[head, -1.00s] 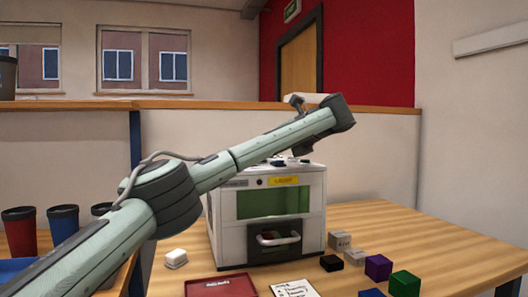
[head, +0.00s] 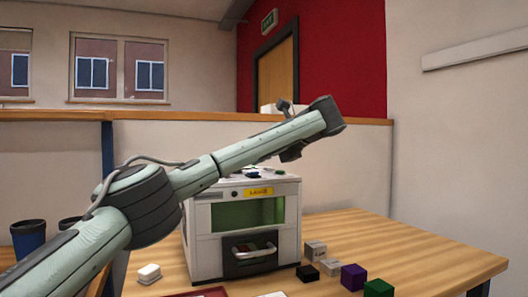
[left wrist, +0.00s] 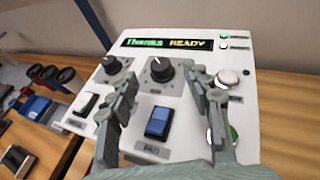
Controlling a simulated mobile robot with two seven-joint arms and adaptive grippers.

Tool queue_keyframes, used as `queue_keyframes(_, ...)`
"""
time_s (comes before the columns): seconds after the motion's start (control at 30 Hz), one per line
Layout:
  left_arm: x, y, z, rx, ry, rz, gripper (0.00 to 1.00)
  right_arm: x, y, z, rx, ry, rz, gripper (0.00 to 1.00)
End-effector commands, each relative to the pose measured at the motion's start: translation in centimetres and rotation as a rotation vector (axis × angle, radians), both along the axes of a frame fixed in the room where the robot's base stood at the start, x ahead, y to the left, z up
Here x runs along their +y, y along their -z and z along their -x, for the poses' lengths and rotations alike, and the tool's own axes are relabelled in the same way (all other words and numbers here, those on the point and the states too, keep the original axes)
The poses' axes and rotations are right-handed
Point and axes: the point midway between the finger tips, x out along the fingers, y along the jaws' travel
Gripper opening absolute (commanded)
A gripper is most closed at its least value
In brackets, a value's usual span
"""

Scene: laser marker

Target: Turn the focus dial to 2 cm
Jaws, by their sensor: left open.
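The white laser marker (head: 205,235) stands on the wooden table, with a green window and an open-looking dark drawer in front. In the left wrist view its top panel (left wrist: 190,100) carries two black dials with white pointers: a left dial (left wrist: 113,67) and a middle dial (left wrist: 160,71). Their labels are too small to read, so I cannot tell which is the focus dial. My left gripper (left wrist: 162,82) is open and empty above the panel. Its fingers lie on either side of the middle dial in the picture; contact is not visible. In the head view it is small above the machine (head: 290,154).
Several small blocks, including a purple one (head: 353,277), lie right of the machine. Cups stand at left.

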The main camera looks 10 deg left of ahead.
Motion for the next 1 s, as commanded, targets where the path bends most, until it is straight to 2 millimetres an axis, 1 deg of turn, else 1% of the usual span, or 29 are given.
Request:
queue_keyframes(0.03,-1.2,-0.6,0.6,-0.003,0.005,-0.001,0.49,0.0,0.0,0.0,0.000,0.000,0.000,0.40)
queue_keyframes(0.2,-4.2,-2.2,2.7,-0.002,0.003,-0.003,0.49,0.0,0.0,0.0,0.000,0.000,0.000,0.40)
queue_keyframes(0.3,-5.1,-2.7,3.2,-0.004,0.006,-0.007,0.49,0.0,0.0,0.0,0.001,0.000,0.000,0.40)
queue_keyframes(0.57,-6.0,-3.0,4.0,0.001,-0.001,-0.002,0.49,0.0,0.0,0.0,0.000,0.000,0.000,0.40)
queue_keyframes(1.0,-6.1,-3.0,4.1,0.002,-0.001,0.000,0.49,0.0,0.0,0.0,0.001,0.001,-0.001,0.40)
